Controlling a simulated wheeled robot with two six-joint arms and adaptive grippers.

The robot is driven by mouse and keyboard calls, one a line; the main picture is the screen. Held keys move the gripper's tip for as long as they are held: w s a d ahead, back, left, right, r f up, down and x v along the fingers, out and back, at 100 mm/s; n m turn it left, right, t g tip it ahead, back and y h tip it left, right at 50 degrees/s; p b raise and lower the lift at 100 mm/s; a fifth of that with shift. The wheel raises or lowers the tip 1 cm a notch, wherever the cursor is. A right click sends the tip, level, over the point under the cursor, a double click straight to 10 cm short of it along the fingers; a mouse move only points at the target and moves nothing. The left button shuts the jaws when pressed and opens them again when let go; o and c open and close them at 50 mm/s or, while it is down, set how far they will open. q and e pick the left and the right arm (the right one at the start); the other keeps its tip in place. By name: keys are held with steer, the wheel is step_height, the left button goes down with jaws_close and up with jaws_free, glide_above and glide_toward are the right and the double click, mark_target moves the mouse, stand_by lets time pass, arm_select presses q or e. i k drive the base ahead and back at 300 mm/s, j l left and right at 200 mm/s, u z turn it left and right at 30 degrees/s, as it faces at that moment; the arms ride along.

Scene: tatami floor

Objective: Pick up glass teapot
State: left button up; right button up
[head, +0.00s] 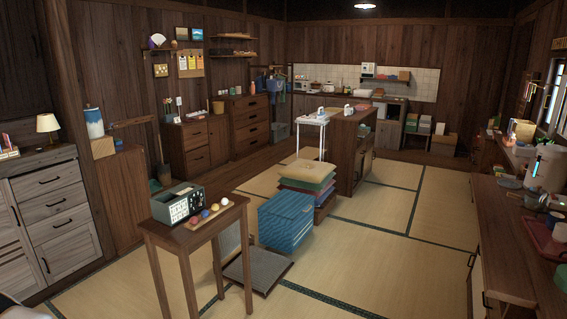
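I cannot make out a glass teapot with certainty in the head view. A pale rounded vessel (545,168) stands on the right-hand counter among small crowded items; I cannot tell what it is. Neither of my grippers is in view.
A small wooden table (190,236) holding a grey-green box (178,203) and several coloured balls stands in front. The right counter (515,235) is cluttered. Tatami (385,258) between is clear.

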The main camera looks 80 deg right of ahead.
mark_target(530, 203)
steer(key=z, duration=4.3)
